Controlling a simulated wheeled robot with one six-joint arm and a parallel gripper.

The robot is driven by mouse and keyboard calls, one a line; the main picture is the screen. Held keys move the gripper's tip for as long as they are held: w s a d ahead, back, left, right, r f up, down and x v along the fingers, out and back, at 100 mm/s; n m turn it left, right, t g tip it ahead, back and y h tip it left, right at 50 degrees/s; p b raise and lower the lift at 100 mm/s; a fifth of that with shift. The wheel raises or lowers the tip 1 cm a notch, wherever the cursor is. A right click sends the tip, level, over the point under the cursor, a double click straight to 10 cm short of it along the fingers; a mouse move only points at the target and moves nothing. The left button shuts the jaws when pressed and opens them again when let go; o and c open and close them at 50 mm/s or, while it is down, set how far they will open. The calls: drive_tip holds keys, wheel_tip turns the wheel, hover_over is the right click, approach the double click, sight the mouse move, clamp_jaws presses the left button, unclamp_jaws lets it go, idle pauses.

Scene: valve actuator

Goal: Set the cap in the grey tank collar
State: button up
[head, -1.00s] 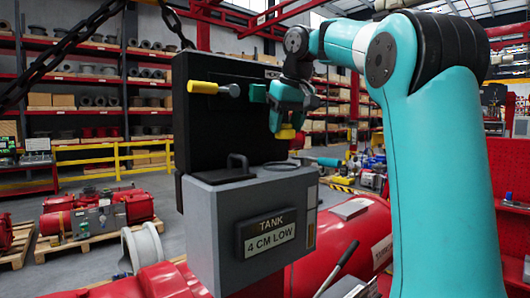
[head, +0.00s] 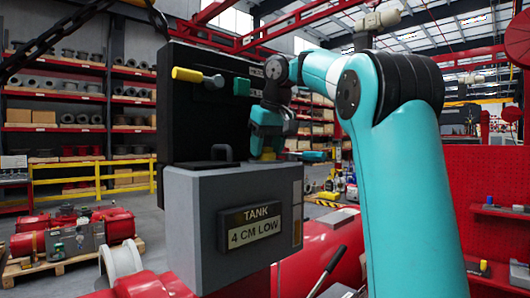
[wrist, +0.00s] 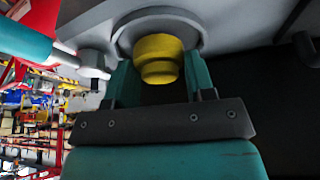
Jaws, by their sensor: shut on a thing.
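My gripper (wrist: 160,80) is shut on the yellow cap (wrist: 158,58), with a teal finger on each side of it. In the wrist view the cap overlaps the round grey collar (wrist: 195,30), roughly in its middle. I cannot tell whether the cap is inside the collar or just above it. In the head view my gripper (head: 267,148) points down at the top of the grey tank (head: 197,225), and the cap is only a small yellow patch under it. The collar cannot be made out there. The tank carries a plate reading "TANK 4 CM LOW" (head: 252,228).
A dark panel (head: 192,120) rises behind the tank, with a yellow-handled lever (head: 190,75) sticking out. A teal-handled part (head: 313,156), seen close by in the wrist view (wrist: 25,38), lies right of my gripper. A black handle (head: 221,153) stands on the tank's left top.

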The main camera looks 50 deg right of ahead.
drive_tip(key=o, duration=0.5)
drive_tip(key=shift+w+f, duration=0.15)
drive_tip(key=shift+f, duration=0.05)
drive_tip(key=o, duration=0.4)
drive_tip(key=shift+o, duration=0.2)
drive_tip(key=shift+r, duration=0.15)
drive_tip(key=p+v, duration=0.6)
drive_tip(key=v, duration=0.1)
drive_tip(key=shift+r, duration=0.25)
drive_tip(key=shift+a, duration=0.1)
